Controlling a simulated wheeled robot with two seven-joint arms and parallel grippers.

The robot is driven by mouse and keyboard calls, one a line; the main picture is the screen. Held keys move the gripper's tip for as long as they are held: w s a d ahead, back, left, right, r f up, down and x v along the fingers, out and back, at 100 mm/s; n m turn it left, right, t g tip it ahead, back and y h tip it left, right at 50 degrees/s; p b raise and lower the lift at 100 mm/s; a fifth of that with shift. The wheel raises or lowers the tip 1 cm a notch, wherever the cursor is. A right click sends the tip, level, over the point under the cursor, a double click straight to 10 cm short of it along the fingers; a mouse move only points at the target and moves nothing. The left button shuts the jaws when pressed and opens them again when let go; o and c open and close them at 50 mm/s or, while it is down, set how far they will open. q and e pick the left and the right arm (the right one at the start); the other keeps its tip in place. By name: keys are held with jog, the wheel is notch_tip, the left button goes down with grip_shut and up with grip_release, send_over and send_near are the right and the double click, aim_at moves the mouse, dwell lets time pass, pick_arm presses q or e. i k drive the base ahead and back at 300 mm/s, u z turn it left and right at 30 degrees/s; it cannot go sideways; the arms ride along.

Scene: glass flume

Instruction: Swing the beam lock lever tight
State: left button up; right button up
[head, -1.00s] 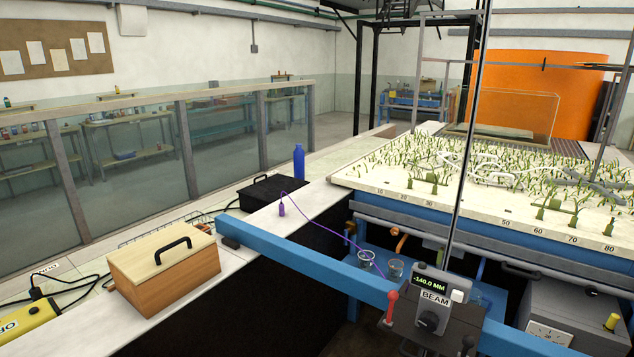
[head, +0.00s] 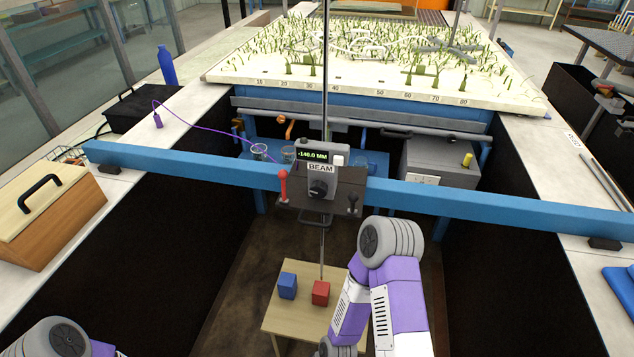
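A blue beam (head: 480,203) spans the flume, with a dark carriage (head: 318,195) at its middle. A lever with a red handle (head: 283,185) stands upright at the carriage's left side. A small black knobbed lever (head: 353,203) stands at its right side. I cannot tell from a label which one is the lock lever. A grey box marked BEAM (head: 319,169) carries a display reading about -140 MM and a black knob (head: 318,188). My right arm rises below and right of the carriage, and part of my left arm shows at lower left. Neither gripper shows.
A small wooden table (head: 290,320) below the beam bears a blue block (head: 287,286) and a red block (head: 321,293). A vertical rod (head: 326,80) rises through the carriage. A wooden box (head: 48,215) stands on the left ledge. A planted bed (head: 370,90) lies beyond.

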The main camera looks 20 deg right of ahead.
aim_at(354, 196)
jog(key=k, duration=0.5)
jog(key=u, duration=1)
jog(key=i, duration=1.4)
jog(key=z, duration=3.1)
jog(key=i, duration=0.5)
jog(key=z, duration=0.05)
